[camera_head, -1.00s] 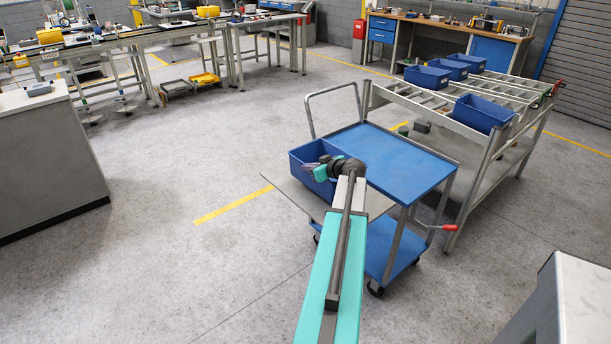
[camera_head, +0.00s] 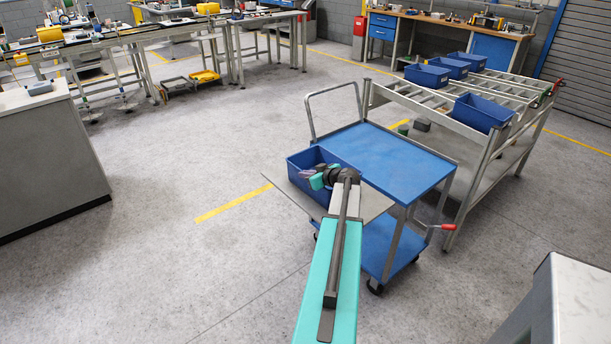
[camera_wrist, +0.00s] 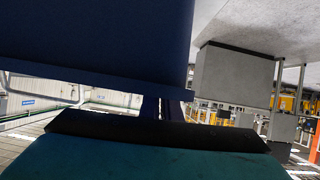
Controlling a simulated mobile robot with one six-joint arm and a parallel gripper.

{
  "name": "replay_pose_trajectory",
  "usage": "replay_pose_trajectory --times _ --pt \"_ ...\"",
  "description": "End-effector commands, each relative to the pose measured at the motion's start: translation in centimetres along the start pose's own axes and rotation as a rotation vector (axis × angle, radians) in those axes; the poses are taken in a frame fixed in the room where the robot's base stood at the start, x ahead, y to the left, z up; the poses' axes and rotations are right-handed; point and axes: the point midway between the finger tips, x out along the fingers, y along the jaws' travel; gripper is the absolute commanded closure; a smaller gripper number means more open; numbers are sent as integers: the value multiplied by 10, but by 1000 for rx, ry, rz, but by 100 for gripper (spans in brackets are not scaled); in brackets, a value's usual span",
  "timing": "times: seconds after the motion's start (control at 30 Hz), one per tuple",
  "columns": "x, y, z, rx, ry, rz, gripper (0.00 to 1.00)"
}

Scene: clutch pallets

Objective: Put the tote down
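A blue tote (camera_head: 300,181) is at my gripper (camera_head: 321,177), at the left side of the blue cart in the head view. The tote is upright or nearly so and lies over a thin grey plate (camera_head: 372,204). I cannot tell whether its bottom touches the plate. In the wrist view the tote's dark blue wall (camera_wrist: 100,40) fills the upper left, right in front of my gripper. The fingers meet the tote's near side and appear shut on it; the exact grip is mostly hidden.
The blue cart (camera_head: 390,160) has a clear top and a lower shelf. Behind it a metal roller rack (camera_head: 420,103) carries several blue bins (camera_head: 482,112). A grey cabinet (camera_head: 50,160) stands at left, a pale-topped block (camera_head: 575,300) at lower right. The floor at left is open.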

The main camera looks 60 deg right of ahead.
Motion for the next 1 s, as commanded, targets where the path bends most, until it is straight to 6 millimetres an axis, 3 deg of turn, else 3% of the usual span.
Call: replay_pose_trajectory --times 0.23,0.3,0.37,0.87,1.0 --pt "1 0 2 -1 1 1 100" --pt "1 0 2 0 0 0 85" --pt "1 0 2 0 0 0 78" --pt "0 0 -1 0 0 0 78" --pt "-10 -1 1 -1 1 1 78"
